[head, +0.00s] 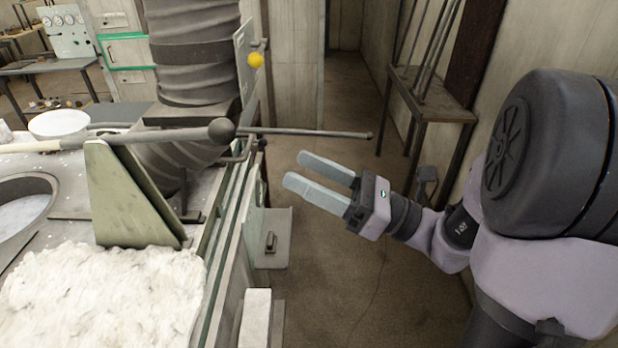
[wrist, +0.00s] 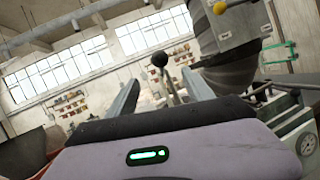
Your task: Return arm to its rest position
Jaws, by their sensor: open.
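My gripper (head: 308,172) is open and empty in the head view, held in the air to the right of the furnace table, over the floor. Its two grey fingers point left toward the table and are apart from everything. In the wrist view the open fingers of my gripper (wrist: 163,88) frame the far room, with nothing between them at close range. The ladle (head: 60,125) has a pale bowl at the far left of the table. Its long handle rests on the slanted support plate (head: 125,200), with a round dark knob and a thin rod reaching out past the table edge.
White fibrous material (head: 100,295) covers the near table. A large ribbed grey duct (head: 195,60) stands behind the handle, with a yellow ball (head: 256,60) beside it. A metal stand (head: 430,95) is at the back right. The floor (head: 330,270) below my gripper is clear.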

